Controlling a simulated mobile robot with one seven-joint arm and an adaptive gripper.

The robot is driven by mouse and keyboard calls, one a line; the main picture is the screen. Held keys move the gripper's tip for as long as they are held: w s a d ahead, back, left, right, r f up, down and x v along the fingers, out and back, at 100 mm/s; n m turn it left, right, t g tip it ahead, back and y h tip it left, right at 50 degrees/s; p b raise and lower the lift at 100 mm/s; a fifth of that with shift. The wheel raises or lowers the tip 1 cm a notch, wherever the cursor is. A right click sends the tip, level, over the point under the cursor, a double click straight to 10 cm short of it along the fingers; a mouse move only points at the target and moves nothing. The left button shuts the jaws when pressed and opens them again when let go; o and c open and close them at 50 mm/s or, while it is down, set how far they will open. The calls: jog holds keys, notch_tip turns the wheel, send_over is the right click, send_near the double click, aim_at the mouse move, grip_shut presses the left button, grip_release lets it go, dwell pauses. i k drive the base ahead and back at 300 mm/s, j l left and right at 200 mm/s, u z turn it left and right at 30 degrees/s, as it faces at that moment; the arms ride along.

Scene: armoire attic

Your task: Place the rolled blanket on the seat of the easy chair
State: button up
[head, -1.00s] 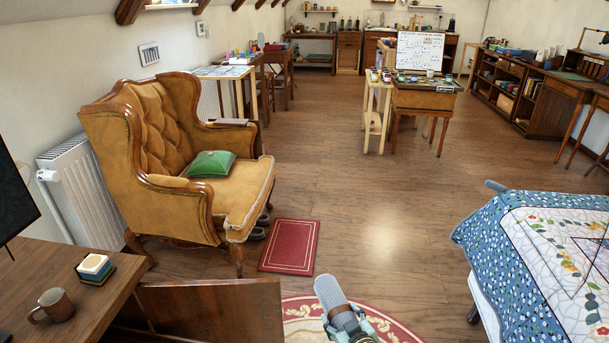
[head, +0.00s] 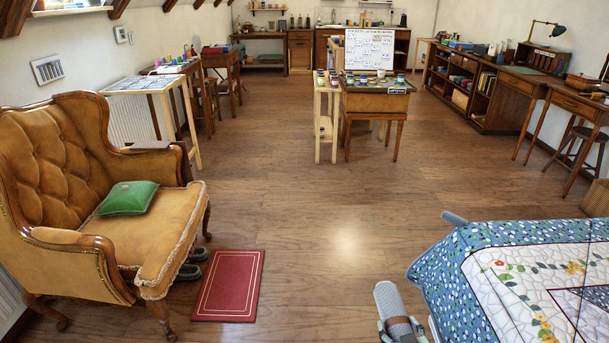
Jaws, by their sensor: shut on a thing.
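The easy chair (head: 60,190) stands at the left, a tufted mustard wingback with wooden trim. Its seat (head: 165,228) faces right and has a green cushion (head: 128,198) on it towards the back; the front of the seat is bare. A grey roll, which looks like the rolled blanket (head: 389,299), sticks up at the bottom edge, right of the middle. My gripper (head: 400,328) is shut on its lower part, mostly cut off by the frame edge. The roll is well to the right of the chair, beside the bed.
A red mat (head: 229,285) and dark shoes (head: 190,271) lie by the chair's front. A bed with a floral quilt (head: 450,265) fills the lower right. A small wooden desk (head: 376,103) stands farther back.

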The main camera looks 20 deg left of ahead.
aim_at(143, 223)
jog(key=i+u, duration=0.25)
jog(key=i, duration=0.3)
jog(key=i+l+u, duration=0.25)
jog(key=i, duration=0.25)
jog(key=i+u, duration=0.5)
jog(key=u, duration=0.15)
jog(key=i+l+u, duration=0.2)
jog(key=u, duration=0.15)
jog(key=i+l+u, duration=0.2)
jog(key=i+u, duration=0.2)
jog(key=i+l+u, duration=0.25)
jog(key=u, duration=0.2)
jog(key=i+l+u, duration=0.1)
jog(key=i+l, duration=0.45)
jog(key=l, duration=0.2)
